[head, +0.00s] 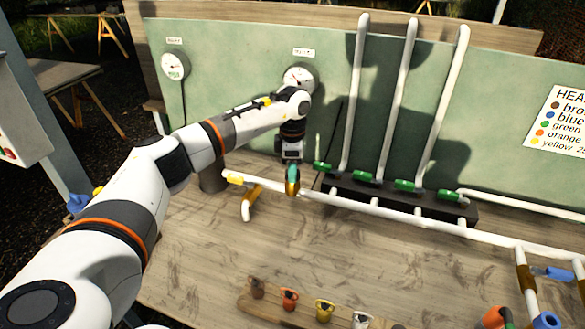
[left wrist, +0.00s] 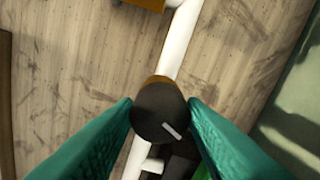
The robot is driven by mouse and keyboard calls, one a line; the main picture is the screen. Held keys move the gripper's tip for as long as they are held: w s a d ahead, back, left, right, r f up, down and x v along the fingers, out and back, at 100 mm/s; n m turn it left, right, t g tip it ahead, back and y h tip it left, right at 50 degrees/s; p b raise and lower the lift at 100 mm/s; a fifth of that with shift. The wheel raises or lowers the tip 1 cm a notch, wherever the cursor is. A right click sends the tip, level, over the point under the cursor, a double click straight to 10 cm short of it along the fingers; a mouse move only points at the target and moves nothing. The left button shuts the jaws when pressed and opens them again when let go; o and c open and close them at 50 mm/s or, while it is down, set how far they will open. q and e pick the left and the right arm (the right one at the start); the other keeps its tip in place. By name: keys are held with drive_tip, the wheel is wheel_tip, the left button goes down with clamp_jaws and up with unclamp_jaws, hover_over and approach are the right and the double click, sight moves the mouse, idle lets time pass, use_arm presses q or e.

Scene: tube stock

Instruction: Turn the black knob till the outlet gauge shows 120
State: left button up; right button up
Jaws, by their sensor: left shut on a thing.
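The black knob (left wrist: 157,108) is round, has a short white mark on its face and sits on a brass-coloured body on the white pipe. My left gripper (head: 292,182) has its teal fingers on either side of the knob and is shut on it, pointing down at the pipe. In the head view the knob is hidden behind the fingers. A round gauge (head: 299,77) with a white dial hangs on the green panel behind my wrist, partly covered by it. A second gauge (head: 174,66) hangs further left. The labels and readings are too small to read surely.
White pipes (head: 400,95) rise up the panel from a black block with green valves (head: 364,177). Several coloured fittings (head: 325,309) stand in a row at the front of the wooden bench. A colour-list sign (head: 560,122) is at the right. The middle of the bench is clear.

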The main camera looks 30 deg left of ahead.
use_arm(q)
drive_tip(key=shift+n, duration=0.3)
drive_tip(key=o, duration=1)
drive_tip(key=shift+r, duration=0.1)
wheel_tip(320, 180, up, 12)
drive_tip(key=b, duration=0.2)
drive_tip(key=shift+b, duration=0.3)
